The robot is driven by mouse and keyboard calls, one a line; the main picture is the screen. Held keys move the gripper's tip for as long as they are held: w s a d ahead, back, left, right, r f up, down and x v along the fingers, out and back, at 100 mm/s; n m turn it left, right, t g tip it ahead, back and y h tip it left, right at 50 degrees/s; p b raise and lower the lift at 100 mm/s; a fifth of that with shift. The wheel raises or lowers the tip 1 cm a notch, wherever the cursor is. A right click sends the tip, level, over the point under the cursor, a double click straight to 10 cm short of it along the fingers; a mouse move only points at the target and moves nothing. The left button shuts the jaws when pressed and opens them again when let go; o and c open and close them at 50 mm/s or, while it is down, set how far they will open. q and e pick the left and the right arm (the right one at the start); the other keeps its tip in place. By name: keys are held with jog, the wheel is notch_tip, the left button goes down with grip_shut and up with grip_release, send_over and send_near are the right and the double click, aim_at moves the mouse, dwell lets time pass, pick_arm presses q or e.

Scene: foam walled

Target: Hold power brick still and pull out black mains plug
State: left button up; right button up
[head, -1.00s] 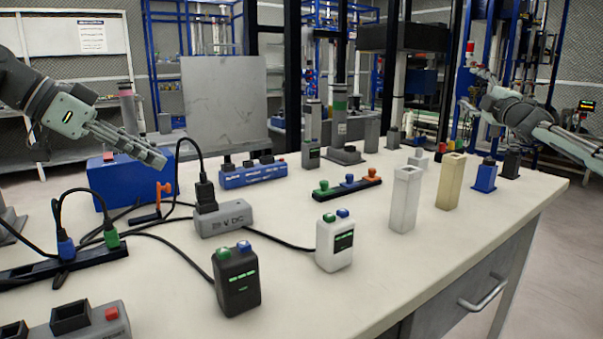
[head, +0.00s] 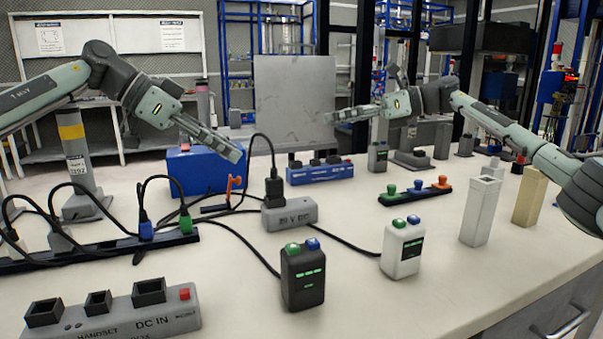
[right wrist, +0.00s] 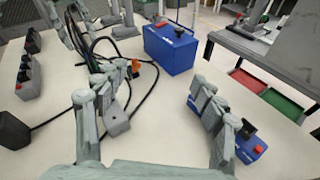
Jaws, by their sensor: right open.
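The grey power brick (head: 298,215) lies on the table in the middle of the head view. The black mains plug (head: 274,190) stands upright in its left end, with a black cable arching from its top. My left gripper (head: 236,152) is in the air up and left of the plug, apart from it; its finger gap is unclear. My right gripper (head: 332,117) is open and empty, above and right of the brick. In the right wrist view the brick (right wrist: 117,122) shows beside the left finger, which covers much of the plug area.
A black charger (head: 302,280) and a white charger (head: 402,250) stand in front. A blue box (head: 203,172) and blue unit (head: 320,174) are behind. A power strip (head: 100,250) with cables lies left, a grey DC IN unit (head: 120,318) at front left. White table is bare at front right.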

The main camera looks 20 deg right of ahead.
aim_at(289, 204)
jog(key=s+a+f+n+g+h, duration=0.1)
jog(key=a+f+n+g+h, duration=0.1)
jog(key=a+f+n, duration=0.1)
jog(key=s+a+f+n+g+h, duration=0.2)
jog(key=a+f+g, duration=0.1)
jog(key=a, duration=0.1)
jog(key=s+a+f+n+g+h, duration=0.2)
jog(key=a+f+n+h, duration=0.1)
jog(key=a, duration=0.1)
jog(key=shift+s+n+g, duration=0.1)
jog(key=shift+n+g, duration=0.2)
jog(key=shift+s+f+n+h, duration=0.3)
jog(key=shift+f+h, duration=0.05)
jog(key=shift+h, duration=0.25)
jog(key=x, duration=0.7)
jog(key=shift+s+f, duration=0.15)
jog(key=shift+f, duration=0.15)
jog(key=c, duration=1.4)
